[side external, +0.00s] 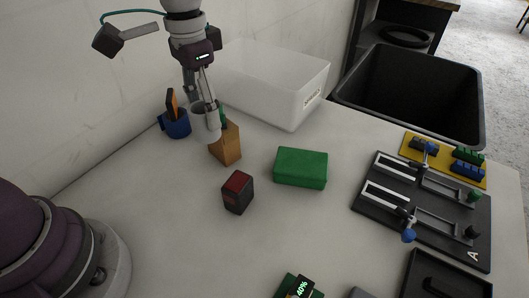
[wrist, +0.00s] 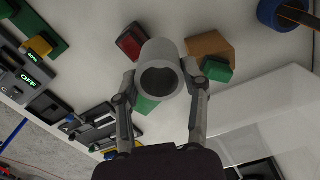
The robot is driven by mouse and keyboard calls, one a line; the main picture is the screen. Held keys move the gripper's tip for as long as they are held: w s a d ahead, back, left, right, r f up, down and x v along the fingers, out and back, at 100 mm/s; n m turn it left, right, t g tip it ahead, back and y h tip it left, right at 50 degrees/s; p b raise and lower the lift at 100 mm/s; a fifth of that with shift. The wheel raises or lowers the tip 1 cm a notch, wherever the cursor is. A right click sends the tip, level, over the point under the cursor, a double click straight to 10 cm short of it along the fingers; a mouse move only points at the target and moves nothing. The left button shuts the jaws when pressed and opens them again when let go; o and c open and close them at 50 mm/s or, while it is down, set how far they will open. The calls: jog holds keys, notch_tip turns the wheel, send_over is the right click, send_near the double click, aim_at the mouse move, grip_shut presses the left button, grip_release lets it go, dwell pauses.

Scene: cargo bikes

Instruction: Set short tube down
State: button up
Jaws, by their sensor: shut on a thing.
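A short light-grey tube (side external: 211,122) is held between the fingers of my gripper (side external: 204,98). It hangs in front of the wall side of the table, between a blue cup and a wooden block in the picture. In the wrist view the tube (wrist: 160,52) sits between both fingers of my gripper (wrist: 161,78), with its dark open end facing the camera. The tube looks raised above the table; its exact height is hard to tell.
A blue cup (side external: 177,128), wooden block (side external: 225,148), red-and-black box (side external: 237,193) and green box (side external: 301,168) stand nearby. A translucent bin (side external: 268,80) is behind; a black bin (side external: 440,92) and clamp board (side external: 375,205) are right. The front-left tabletop (side external: 165,220) is clear.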

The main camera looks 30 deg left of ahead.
jog(key=s+d+f+m, duration=0.2)
jog(key=s+d+m, duration=0.3)
jog(key=s, duration=0.4)
jog(key=s+d+f+m, duration=0.3)
jog(key=s+d+m, duration=0.2)
jog(key=s, duration=0.4)
jog(key=shift+s+d+m, duration=0.2)
jog(key=shift+d+m, duration=0.05)
jog(key=shift+m, duration=0.55)
jog(key=shift+s+a+f+m, duration=0.1)
jog(key=shift+s+f+m, duration=0.1)
jog(key=shift+s+f, duration=0.3)
jog(key=shift+s+a+f+m, duration=0.1)
jog(key=shift+s+f+m, duration=0.1)
jog(key=shift+f, duration=0.5)
notch_tip(320, 180, down, 5)
jog(key=shift+w+f, duration=0.1)
jog(key=shift+f, duration=0.1)
jog(key=shift+d+f, duration=0.1)
jog(key=shift+f, duration=0.2)
jog(key=shift+f, duration=0.1)
jog(key=o, duration=1.2)
